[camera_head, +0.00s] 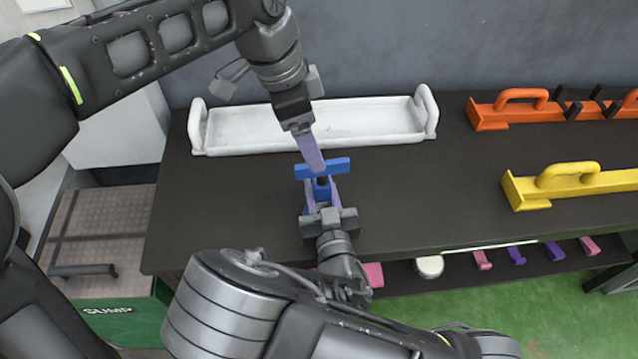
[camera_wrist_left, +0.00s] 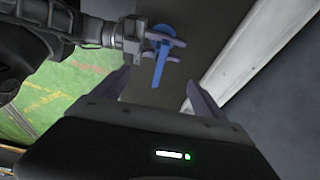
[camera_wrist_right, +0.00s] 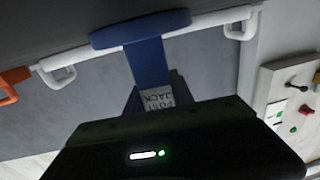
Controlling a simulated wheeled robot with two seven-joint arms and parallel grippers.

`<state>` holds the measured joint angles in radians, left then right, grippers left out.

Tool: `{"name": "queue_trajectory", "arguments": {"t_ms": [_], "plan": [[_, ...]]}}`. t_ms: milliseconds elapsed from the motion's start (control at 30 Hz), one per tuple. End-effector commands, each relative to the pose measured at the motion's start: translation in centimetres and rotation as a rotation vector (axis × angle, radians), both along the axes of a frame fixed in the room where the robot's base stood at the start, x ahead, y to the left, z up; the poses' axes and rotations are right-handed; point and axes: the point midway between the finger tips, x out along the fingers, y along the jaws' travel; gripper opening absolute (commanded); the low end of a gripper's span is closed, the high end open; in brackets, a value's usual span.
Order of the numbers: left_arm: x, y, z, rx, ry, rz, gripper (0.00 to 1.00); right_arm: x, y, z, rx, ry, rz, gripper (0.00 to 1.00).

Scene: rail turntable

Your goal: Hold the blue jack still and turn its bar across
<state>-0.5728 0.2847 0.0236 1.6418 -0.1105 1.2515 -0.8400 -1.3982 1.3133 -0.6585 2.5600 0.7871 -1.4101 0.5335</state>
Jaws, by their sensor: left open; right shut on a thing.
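The blue jack (camera_head: 322,187) stands upright near the front edge of the dark bench, its bar (camera_head: 340,166) on top running roughly left to right in the head view. My right gripper (camera_head: 322,198) is shut on the jack's post, below the bar. The right wrist view shows the bar (camera_wrist_right: 140,29) above the labelled post (camera_wrist_right: 148,62). My left gripper (camera_head: 316,167) is at the bar from the far side, its fingers overlapping it in the head view. In the left wrist view its fingers (camera_wrist_left: 158,80) are spread, with the bar (camera_wrist_left: 160,68) between and beyond them; contact cannot be told.
A white tray (camera_head: 205,130) with end handles lies behind the jack. Orange (camera_head: 490,116) and yellow (camera_head: 525,190) handled blocks stand on the right. Small coloured things and a white round one (camera_head: 430,267) show below the bench front. The bench between jack and yellow block is clear.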

Motion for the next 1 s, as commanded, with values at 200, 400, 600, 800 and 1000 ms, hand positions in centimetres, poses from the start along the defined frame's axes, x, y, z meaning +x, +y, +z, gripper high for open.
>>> {"name": "queue_trajectory", "arguments": {"t_ms": [200,400,600,800,1000], "plan": [[0.0,-0.5,-2.1,0.002,0.003,0.0,0.82,0.0,0.0,-0.1,-0.001,0.003,-0.001,0.0],[0.0,-1.2,-5.0,0.003,0.004,0.0,0.82,0.0,0.0,-0.1,-0.001,0.003,-0.001,0.0],[0.1,-1.9,-7.6,0.003,0.003,0.0,0.82,0.0,0.0,-0.1,-0.001,0.003,-0.001,0.0],[0.2,-2.2,-9.0,0.001,0.001,0.001,0.82,0.0,0.0,-0.1,-0.001,0.003,-0.001,0.0],[0.2,-2.3,-9.3,0.001,0.001,0.001,0.82,0.0,0.0,-0.1,-0.001,0.003,-0.001,0.0]]}}
